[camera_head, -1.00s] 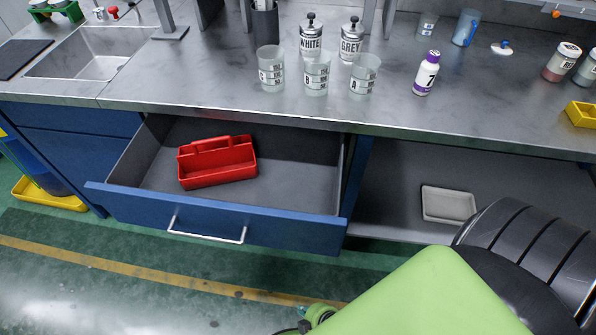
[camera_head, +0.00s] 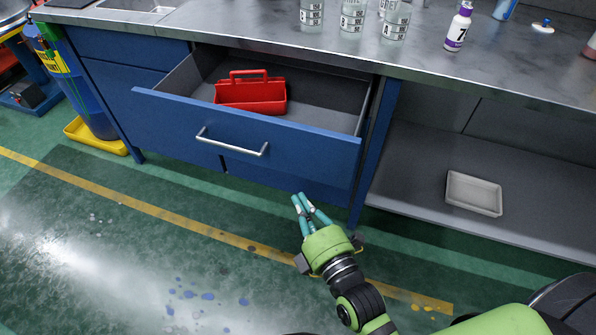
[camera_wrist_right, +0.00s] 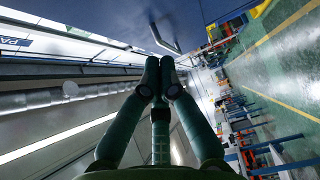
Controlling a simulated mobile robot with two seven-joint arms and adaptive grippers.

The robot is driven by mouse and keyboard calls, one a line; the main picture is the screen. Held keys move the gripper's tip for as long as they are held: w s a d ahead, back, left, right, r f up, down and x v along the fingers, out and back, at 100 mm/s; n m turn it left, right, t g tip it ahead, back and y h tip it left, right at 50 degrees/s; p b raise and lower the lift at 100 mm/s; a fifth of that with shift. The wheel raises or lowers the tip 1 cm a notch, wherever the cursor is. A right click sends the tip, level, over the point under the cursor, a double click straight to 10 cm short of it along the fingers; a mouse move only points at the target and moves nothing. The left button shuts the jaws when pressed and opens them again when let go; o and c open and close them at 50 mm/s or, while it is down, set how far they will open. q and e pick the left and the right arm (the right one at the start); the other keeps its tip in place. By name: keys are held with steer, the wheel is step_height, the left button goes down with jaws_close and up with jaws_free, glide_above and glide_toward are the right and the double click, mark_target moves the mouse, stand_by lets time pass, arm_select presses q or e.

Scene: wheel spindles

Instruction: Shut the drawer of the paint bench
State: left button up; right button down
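The blue drawer (camera_head: 300,142) of the paint bench stands pulled out, its grey inside showing. A red tote (camera_head: 250,95) with a handle sits inside it. A silver bar handle (camera_head: 232,143) is on the drawer front; it also shows in the right wrist view (camera_wrist_right: 165,38). My right gripper (camera_head: 303,200) is in front of and below the drawer front, right of the handle, with no visible contact. Its teal fingers (camera_wrist_right: 159,75) meet at the tips in the wrist view, with nothing between them. My left gripper is not in view.
Measuring cups (camera_head: 352,15) and a white bottle (camera_head: 459,27) stand on the grey bench top (camera_head: 230,25). Right of the drawer, an open shelf holds a white tray (camera_head: 473,193). A blue barrel stands in a yellow tray (camera_head: 95,138) at the left. The floor in front is clear.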

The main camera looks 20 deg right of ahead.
mark_target(289, 156)
steer(key=w, duration=0.8)
steer(key=shift+w+d, duration=0.25)
steer(key=shift+d, duration=0.1)
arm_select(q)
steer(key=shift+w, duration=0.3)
arm_select(e)
steer(key=shift+w+d, duration=0.2)
steer(key=shift+w, duration=0.1)
steer(key=shift+d, duration=0.1)
